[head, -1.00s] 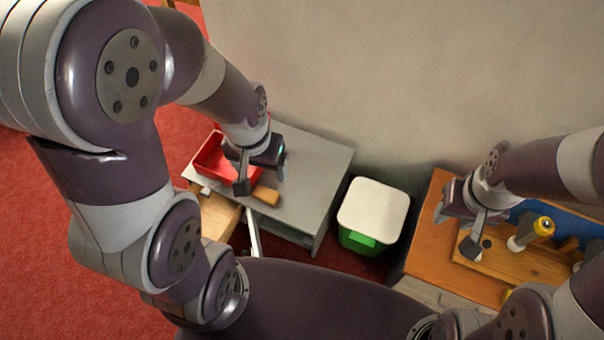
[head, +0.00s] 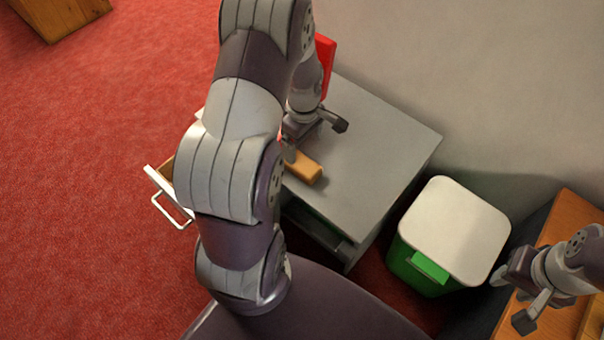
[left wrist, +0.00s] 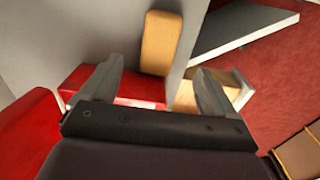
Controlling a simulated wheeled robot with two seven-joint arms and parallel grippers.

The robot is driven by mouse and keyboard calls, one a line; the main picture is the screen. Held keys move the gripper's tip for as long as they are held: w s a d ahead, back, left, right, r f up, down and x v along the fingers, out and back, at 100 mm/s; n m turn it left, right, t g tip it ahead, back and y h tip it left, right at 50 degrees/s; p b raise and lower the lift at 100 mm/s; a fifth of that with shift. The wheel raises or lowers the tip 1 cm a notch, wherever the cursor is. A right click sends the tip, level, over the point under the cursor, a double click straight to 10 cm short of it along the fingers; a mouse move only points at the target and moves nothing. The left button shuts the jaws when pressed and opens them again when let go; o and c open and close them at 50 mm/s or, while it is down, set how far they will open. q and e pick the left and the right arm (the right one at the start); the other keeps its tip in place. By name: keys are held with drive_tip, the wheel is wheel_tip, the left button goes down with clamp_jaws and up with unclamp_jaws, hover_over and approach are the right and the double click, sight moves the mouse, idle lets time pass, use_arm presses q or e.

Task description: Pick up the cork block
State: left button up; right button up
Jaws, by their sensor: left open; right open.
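The cork block (head: 305,168), a tan-orange bar with rounded edges, lies on the grey cabinet top near its front edge. My arm partly covers its left end. My left gripper (head: 315,138) is open just beyond the block, with nothing between its fingers. In the left wrist view the block (left wrist: 160,42) shows beyond the fingertips, roughly in line with the gap of the open left gripper (left wrist: 158,72). My right gripper (head: 512,298) is open and empty at the far right, by the wooden bench.
The grey cabinet (head: 385,140) has an open drawer (head: 160,180) at its left, mostly behind my arm. A red tray (head: 326,62) is partly hidden behind that arm. A green bin with a white lid (head: 455,230) stands between cabinet and wooden bench (head: 580,212).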

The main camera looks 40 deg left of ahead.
sight(303, 163)
use_arm(q)
wheel_tip(303, 163, down, 10)
drive_tip(key=b, duration=0.6)
drive_tip(key=shift+r, duration=0.15)
drive_tip(key=c, duration=1)
